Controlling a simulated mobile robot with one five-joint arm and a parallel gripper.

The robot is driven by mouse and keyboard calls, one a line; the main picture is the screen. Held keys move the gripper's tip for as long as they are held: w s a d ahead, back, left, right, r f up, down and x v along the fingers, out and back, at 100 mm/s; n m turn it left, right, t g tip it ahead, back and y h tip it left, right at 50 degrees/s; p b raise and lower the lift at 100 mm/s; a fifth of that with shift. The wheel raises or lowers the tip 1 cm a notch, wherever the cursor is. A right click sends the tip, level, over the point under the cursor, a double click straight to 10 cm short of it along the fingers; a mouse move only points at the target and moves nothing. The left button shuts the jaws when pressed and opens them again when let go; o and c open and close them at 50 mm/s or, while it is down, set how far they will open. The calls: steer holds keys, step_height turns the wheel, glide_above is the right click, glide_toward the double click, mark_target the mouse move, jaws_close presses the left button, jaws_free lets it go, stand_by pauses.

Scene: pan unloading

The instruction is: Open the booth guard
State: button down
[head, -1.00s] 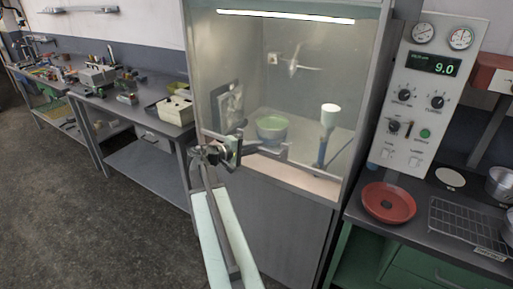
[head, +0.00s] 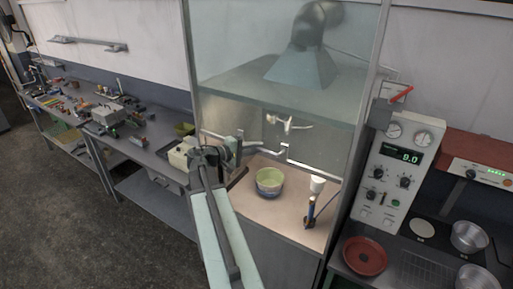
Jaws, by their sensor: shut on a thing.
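The booth guard (head: 235,105) is a clear, greenish pane across the front of the booth in the middle of the head view. A pale handle bar (head: 312,171) runs along its lower part. My gripper (head: 238,150) is at the left part of this bar and is shut on it. The fingers and the dark gripper body hide the grasped stretch. The bar stands above the green-rimmed bowl (head: 268,184) in the picture, and an opening shows beneath it. The bowl sits on the pale booth floor (head: 245,196).
A blue stand with a white cup (head: 317,185) is at the booth's right. A control panel (head: 399,165), a red dish (head: 365,256) and metal pans (head: 468,237) are farther right. A cluttered bench (head: 145,155) is left; the floor (head: 60,210) there is clear.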

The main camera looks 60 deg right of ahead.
step_height(320, 180, up, 3)
steer(key=shift+f+p, duration=0.1)
steer(key=shift+p, duration=0.65)
steer(key=c, duration=1.5)
jaws_free()
steer(key=shift+a, duration=0.1)
steer(key=shift+o, duration=0.2)
steer(key=p+v, duration=0.1)
steer(key=v, duration=0.6)
steer(key=shift+w+a, duration=0.15)
steer(key=shift+a, duration=0.2)
